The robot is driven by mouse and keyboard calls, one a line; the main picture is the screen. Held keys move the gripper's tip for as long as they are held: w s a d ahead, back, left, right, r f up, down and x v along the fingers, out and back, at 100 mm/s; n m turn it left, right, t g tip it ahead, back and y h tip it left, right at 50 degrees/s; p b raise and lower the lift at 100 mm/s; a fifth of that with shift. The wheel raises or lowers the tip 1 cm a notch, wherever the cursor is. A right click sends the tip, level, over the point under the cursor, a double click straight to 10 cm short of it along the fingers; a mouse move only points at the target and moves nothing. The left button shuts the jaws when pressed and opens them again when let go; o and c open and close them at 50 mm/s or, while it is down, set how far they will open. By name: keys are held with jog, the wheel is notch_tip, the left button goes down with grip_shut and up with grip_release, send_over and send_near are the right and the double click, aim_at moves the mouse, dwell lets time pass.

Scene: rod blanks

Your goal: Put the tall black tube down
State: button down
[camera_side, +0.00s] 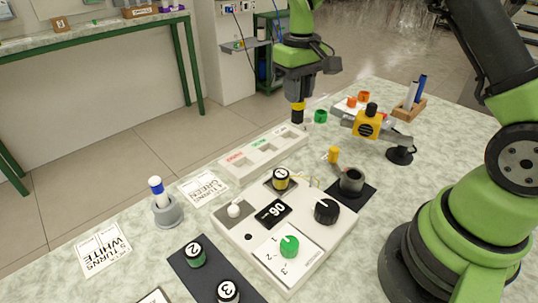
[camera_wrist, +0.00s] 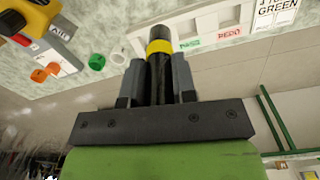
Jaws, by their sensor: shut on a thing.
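My gripper (camera_side: 298,97) is shut on the tall black tube (camera_side: 297,117), which has a yellow band. The tube hangs roughly upright below the fingers, its lower end over or near the far end of the white sorting tray (camera_side: 232,164). I cannot tell whether it touches. In the wrist view the tube (camera_wrist: 160,62) sits between the two fingers (camera_wrist: 157,80), and its black tip overlaps the end of the tray (camera_wrist: 207,22). The tray has square recesses with red and green labels; the recess nearest the tube is partly hidden.
A green ring (camera_side: 320,116) lies just right of the tube. A yellow device on a stand (camera_side: 367,125) and a pen block (camera_side: 409,107) stand further right.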

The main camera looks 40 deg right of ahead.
jog(key=w+a+f+m, duration=0.1)
jog(key=w+a+m, duration=0.15)
jog(key=w, duration=0.35)
jog(key=shift+n, duration=0.45)
jog(key=f, duration=1)
jog(key=shift+s+a, duration=0.15)
jog(key=shift+a, duration=0.15)
jog(key=shift+f, duration=0.2)
jog(key=c, duration=0.9)
grip_release()
jog(key=shift+r, duration=0.1)
